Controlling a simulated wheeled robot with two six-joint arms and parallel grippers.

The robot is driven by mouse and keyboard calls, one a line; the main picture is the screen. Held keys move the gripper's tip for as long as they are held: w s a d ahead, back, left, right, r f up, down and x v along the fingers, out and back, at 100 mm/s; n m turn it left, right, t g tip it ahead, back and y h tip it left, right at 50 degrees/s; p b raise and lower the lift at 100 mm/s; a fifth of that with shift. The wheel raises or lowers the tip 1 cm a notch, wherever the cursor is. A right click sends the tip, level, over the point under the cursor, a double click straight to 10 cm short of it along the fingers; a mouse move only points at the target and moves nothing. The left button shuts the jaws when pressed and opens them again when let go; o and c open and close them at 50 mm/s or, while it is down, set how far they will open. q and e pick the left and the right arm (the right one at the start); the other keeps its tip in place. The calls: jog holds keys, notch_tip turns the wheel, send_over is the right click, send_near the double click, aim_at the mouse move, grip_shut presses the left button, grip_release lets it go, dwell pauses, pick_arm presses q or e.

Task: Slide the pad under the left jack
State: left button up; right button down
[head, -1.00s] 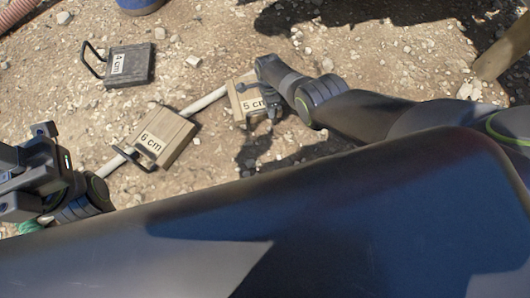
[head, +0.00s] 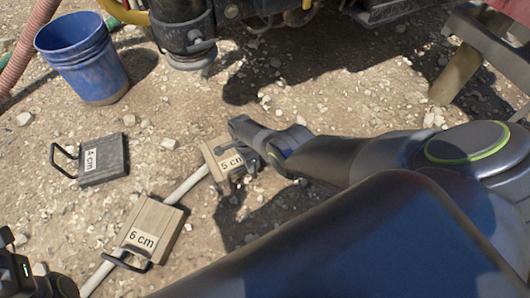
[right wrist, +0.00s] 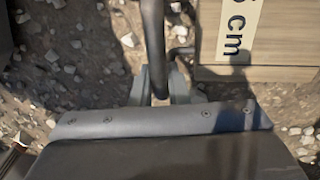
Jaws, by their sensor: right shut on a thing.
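The wooden pad marked 5 cm (head: 222,157) lies flat on the gravel, and its label also shows in the right wrist view (right wrist: 270,45). My right gripper (head: 250,158) is at the pad's right side. In the right wrist view its fingers (right wrist: 160,88) are shut on the pad's dark handle (right wrist: 153,45). A black jack leg (head: 183,22), apparently the left jack, stands at the top, with its round foot (head: 192,61) low over the ground. No pad is under it. My left gripper (head: 15,265) is partly cut off at the lower left, its fingers unclear.
A wooden 6 cm pad (head: 155,222) and a dark 4 cm pad (head: 104,166) lie to the left. A pale pole (head: 190,184) lies by the wooden pads. A blue bucket (head: 85,65) stands upper left. Stony ground between the 5 cm pad and the jack is mostly clear.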

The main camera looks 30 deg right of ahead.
jog(key=c, duration=1.3)
grip_release()
jog(key=shift+o, duration=0.8)
jog(key=shift+s+f, duration=0.1)
jog(key=shift+s, duration=0.1)
jog(key=shift+o, duration=1.1)
jog(key=shift+w, duration=0.1)
